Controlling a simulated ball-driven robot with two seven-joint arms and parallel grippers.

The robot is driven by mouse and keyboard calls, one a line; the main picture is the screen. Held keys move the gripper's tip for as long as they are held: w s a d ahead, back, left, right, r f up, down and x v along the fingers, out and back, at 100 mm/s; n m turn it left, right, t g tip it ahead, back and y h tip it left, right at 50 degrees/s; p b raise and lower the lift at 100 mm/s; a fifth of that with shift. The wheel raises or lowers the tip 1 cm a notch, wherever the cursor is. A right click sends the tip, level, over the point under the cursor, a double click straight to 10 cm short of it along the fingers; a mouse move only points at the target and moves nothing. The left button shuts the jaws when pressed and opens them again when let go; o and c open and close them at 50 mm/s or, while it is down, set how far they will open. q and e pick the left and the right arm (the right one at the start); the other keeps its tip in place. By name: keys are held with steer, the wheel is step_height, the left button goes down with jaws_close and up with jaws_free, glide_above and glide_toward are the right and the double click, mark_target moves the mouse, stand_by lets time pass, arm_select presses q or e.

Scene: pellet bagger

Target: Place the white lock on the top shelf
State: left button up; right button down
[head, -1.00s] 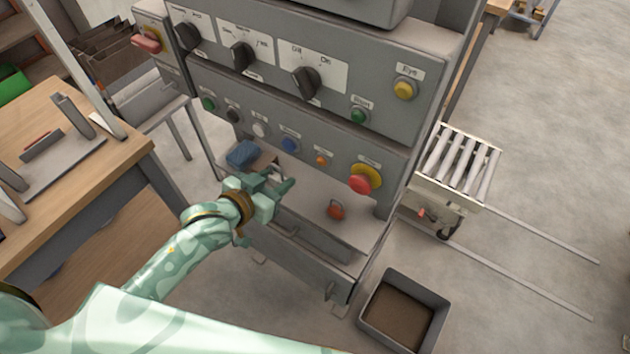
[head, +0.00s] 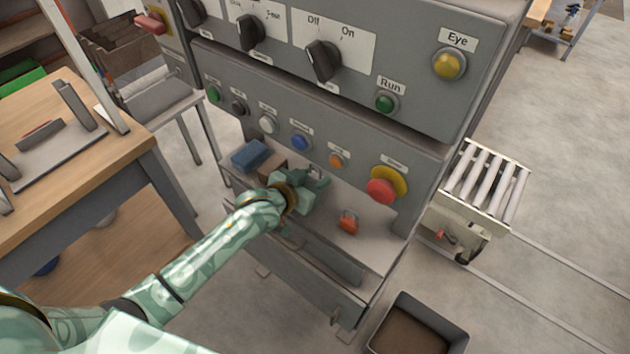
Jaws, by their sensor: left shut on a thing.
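My left gripper (head: 312,188) is over the ledge at the foot of the grey control panel, shut on a small lock. Only a light bit of the lock and its shackle (head: 316,171) show at the fingertips; the fingers hide most of it, so its white colour is hard to confirm. A red lock (head: 348,222) lies on the ledge (head: 375,246), to the right of the gripper and apart from it. I cannot tell which surface is the top shelf. My right gripper is out of view.
A blue block (head: 250,155) and a brown block (head: 271,166) sit on the ledge left of the gripper. The panel's buttons, with a red emergency knob (head: 382,191), are just above. A bin (head: 455,335) and roller conveyor (head: 487,185) stand right. A wooden table (head: 105,160) is left.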

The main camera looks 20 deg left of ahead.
arm_select(q)
steer(key=shift+f, duration=0.2)
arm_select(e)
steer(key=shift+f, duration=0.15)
arm_select(q)
steer(key=o, duration=1)
steer(key=shift+f, duration=0.1)
steer(key=shift+s+r, duration=0.15)
steer(key=shift+r, duration=0.15)
steer(key=p+v, duration=0.4)
steer(key=v, duration=0.6)
steer(key=shift+s+r+p, duration=0.1)
steer(key=shift+s+p, duration=0.05)
steer(key=shift+p, duration=0.25)
steer(key=shift+s+a+r, duration=0.15)
steer(key=shift+s+a, duration=0.1)
steer(key=shift+s, duration=0.35)
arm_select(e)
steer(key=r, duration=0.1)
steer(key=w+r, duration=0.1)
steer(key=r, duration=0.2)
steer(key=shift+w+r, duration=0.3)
